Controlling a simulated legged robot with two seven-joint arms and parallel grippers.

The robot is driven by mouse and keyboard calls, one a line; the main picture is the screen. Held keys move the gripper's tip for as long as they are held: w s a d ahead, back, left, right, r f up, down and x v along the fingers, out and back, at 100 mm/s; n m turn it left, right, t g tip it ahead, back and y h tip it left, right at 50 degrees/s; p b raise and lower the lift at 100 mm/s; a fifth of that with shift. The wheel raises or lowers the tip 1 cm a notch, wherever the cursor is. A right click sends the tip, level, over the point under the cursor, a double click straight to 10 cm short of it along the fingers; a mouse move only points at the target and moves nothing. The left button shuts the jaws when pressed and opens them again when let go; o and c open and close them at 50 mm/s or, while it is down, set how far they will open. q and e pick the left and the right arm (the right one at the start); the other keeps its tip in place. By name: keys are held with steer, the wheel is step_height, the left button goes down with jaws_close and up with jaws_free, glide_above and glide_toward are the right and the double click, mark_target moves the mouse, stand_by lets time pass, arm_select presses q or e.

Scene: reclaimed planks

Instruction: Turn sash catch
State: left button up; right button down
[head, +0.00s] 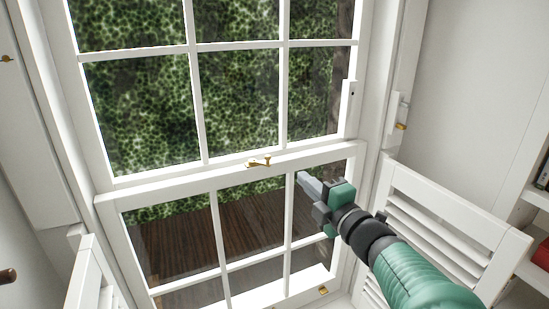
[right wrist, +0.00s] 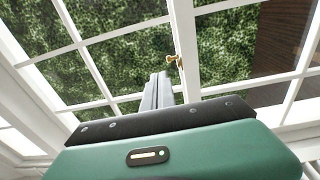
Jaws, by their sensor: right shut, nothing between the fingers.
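The brass sash catch (head: 258,162) sits on the meeting rail (head: 225,172) of a white sash window, near the middle of its width. It also shows in the right wrist view (right wrist: 178,61), just right of my fingertips. My right gripper (head: 301,178) comes in from the lower right, its grey fingers shut and empty. The fingertips are to the right of the catch and a little below it, apart from it in the head view. In the right wrist view, my right gripper (right wrist: 159,76) points up toward the rail. My left gripper is out of view.
White louvred shutters stand open at the right (head: 440,215) and lower left (head: 92,275). A brass fitting (head: 323,291) is on the bottom rail. Another brass piece (head: 401,126) is on the right frame. Shelves (head: 537,195) stand at the far right.

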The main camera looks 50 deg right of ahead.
steer(key=shift+s+a+f, duration=0.2)
steer(key=shift+a+f, duration=0.6)
steer(key=b, duration=0.3)
glide_toward(269, 159)
steer(key=x, duration=0.7)
steer(key=shift+d, duration=0.15)
steer(key=shift+p, duration=0.4)
